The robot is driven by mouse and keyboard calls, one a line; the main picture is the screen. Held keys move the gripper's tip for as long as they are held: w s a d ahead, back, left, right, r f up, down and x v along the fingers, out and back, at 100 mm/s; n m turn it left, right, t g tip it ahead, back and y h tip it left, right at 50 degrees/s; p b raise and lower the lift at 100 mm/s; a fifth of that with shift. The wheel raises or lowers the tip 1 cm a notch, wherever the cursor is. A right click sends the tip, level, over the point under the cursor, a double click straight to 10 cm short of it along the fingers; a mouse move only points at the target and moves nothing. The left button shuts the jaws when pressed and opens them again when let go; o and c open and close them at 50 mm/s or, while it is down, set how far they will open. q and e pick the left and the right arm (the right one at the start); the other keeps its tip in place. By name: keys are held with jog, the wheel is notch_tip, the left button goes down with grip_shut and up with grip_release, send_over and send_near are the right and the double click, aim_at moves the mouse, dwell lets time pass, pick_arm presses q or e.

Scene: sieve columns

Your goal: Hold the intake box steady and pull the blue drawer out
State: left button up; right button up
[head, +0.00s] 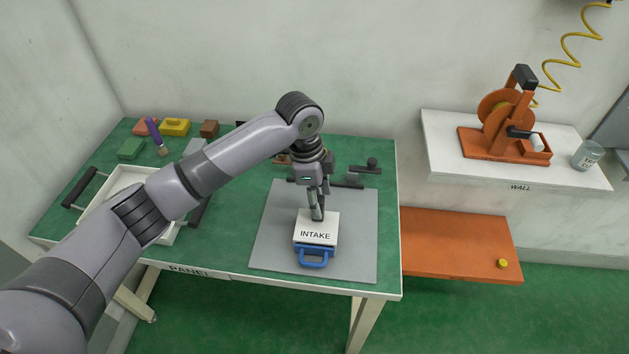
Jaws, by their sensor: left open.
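The intake box (320,227) is a small white block with "INTAKE" lettered on its top, standing on a grey mat (274,229) on the green table. The blue drawer (314,257) is in its front face, with a blue loop handle facing the front edge of the table. It looks closed or nearly so. My left gripper (317,215) points down at the back part of the box's top, its fingers open. I cannot tell whether the fingertips touch the box. My right gripper is not in view.
A white tray (117,186) with black handles stands at the table's left, partly behind my arm. Coloured blocks (174,127) lie at the back left. Dark fixtures (364,169) stand behind the mat. A shelf (446,152) with an orange machine (507,115) is at the right.

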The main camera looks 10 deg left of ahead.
aim_at(317, 223)
pick_arm(q)
jog(key=shift+d+f, duration=0.2)
jog(key=shift+f, duration=0.9)
jog(key=shift+d+f, duration=0.15)
jog(key=shift+f, duration=0.9)
grip_shut()
